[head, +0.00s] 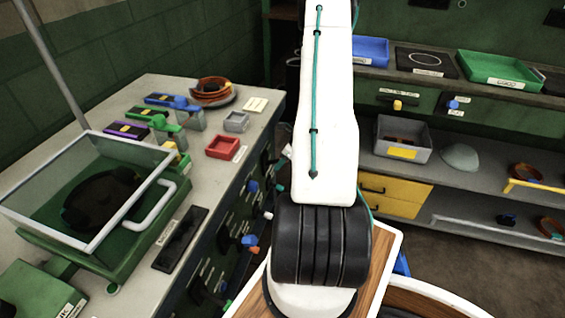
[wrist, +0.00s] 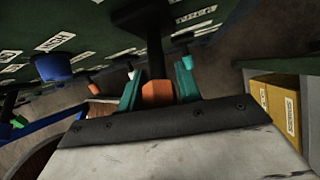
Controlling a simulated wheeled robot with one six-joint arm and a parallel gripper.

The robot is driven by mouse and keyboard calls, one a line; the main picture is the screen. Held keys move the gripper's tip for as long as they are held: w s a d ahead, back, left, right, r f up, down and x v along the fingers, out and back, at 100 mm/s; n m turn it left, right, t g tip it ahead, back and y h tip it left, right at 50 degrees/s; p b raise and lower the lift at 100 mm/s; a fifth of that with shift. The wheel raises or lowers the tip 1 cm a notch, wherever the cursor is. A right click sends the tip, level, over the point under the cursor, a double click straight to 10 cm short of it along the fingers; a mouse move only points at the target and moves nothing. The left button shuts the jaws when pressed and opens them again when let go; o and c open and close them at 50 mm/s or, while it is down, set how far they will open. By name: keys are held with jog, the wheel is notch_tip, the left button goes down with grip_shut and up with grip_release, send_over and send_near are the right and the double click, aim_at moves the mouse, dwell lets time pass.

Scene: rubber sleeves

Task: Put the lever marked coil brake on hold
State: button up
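In the wrist view, an orange-tipped lever (wrist: 157,92) on a dark stem stands between the two teal fingers of my gripper (wrist: 159,78). The orange tip nearly fills the gap. I cannot tell whether the fingers press on it. The stem runs up to a dark mount on the green panel (wrist: 110,22). White labels are on the panel, too blurred and tilted to read, so I cannot tell which lever is marked coil brake. In the head view my arm hides my gripper; the bench's side panel (head: 232,228) shows several levers with blue, white and orange knobs.
Other knobs stand close by in the wrist view, including a large blue one (wrist: 52,67). In the head view, a clear-lidded green box (head: 160,212) stands on the bench. A shelf unit with a grey bin (head: 422,152) and yellow drawers (head: 395,197) stands at right.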

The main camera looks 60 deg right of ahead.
jog(key=shift+o, duration=1.1)
jog(key=v, duration=0.7)
jog(key=shift+r, duration=0.35)
jog(key=shift+s+d, duration=0.15)
